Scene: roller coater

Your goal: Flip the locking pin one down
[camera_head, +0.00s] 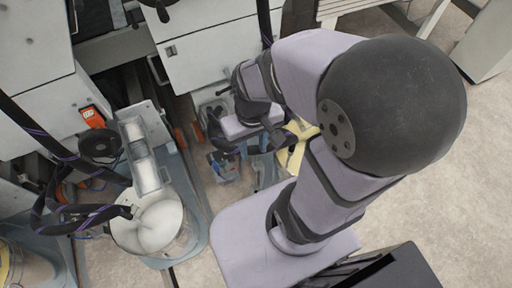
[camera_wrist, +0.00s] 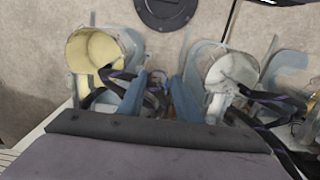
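I cannot pick out locking pin one with certainty. A small dark lever (camera_head: 226,91) sticks out beside my wrist in the head view, and a black knob-like part shows at the top left; either's role is unclear. My gripper (camera_head: 217,132) is at the middle of the head view, in front of the white machine panels and above the floor-level parts. I see nothing held.
A white bucket (camera_head: 150,222) stands at the lower left with dark hoses around it; it also shows in the wrist view (camera_wrist: 231,70). A yellow bucket (camera_wrist: 95,48) stands left in the wrist view. White machine panels (camera_head: 205,50) rise behind my gripper. Bare floor (camera_head: 440,150) lies right.

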